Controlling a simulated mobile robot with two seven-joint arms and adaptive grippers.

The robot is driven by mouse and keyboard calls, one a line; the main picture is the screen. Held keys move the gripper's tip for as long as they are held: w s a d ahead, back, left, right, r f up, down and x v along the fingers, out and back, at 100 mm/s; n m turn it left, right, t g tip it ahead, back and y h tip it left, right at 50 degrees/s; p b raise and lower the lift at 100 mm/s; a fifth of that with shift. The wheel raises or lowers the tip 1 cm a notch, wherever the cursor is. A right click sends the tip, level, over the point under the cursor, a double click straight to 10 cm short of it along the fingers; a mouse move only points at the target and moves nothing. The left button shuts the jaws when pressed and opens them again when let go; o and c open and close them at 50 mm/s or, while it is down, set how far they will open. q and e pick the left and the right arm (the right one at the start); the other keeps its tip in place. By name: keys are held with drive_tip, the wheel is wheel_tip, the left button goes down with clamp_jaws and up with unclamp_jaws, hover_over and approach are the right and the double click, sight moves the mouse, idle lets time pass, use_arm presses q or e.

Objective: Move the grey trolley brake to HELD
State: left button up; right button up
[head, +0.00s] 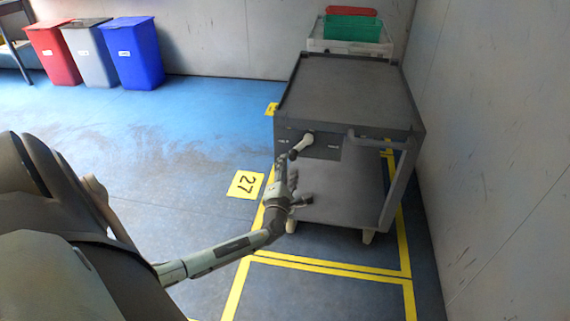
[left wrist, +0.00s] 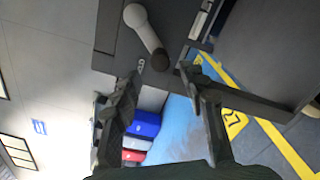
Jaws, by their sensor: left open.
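The grey trolley (head: 345,90) stands at the right, its near end facing me. Its brake lever (head: 303,144) is on the front panel near the left corner, light grey and slanting down-left to a dark end. In the left wrist view the brake lever (left wrist: 147,36) lies just beyond the fingertips, its dark end nearest the gap. My left gripper (head: 294,180) is open in front of the panel, below the lever. It also shows open and empty in the left wrist view (left wrist: 160,78). Small panel markings are too small to read. My right gripper is not in view.
A light trolley with a green crate (head: 352,28) and a red item (head: 351,11) stands behind. Red, grey and blue bins (head: 132,55) line the back wall. Yellow floor lines (head: 330,268) surround the trolley. A wall is close on its right; floor at left is clear.

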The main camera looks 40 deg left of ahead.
use_arm(q)
drive_tip(key=v, duration=0.7)
idle(0.3)
drive_tip(key=s+d+f+n+g+p, duration=0.1)
drive_tip(key=s+f+n+g, duration=0.2)
drive_tip(key=n, duration=0.5)
drive_tip(key=s+d+f+n+g+h, duration=0.1)
drive_tip(key=s+n+g, duration=0.1)
drive_tip(key=s+n, duration=0.45)
drive_tip(key=s+d+f+n+g+p, duration=0.1)
drive_tip(key=s+f+n+g, duration=0.15)
drive_tip(key=n, duration=0.65)
drive_tip(key=s+d+f+n+g+h, duration=0.1)
drive_tip(key=s+d+n+g+h, duration=0.1)
drive_tip(key=s+d+n, duration=0.3)
drive_tip(key=s+d+f+n+g+h+p, duration=0.1)
drive_tip(key=s+d+n+g+h, duration=0.1)
drive_tip(key=s+d+n+h, duration=0.3)
drive_tip(key=d+n, duration=0.4)
drive_tip(key=n, duration=0.2)
drive_tip(key=shift+f, duration=0.35)
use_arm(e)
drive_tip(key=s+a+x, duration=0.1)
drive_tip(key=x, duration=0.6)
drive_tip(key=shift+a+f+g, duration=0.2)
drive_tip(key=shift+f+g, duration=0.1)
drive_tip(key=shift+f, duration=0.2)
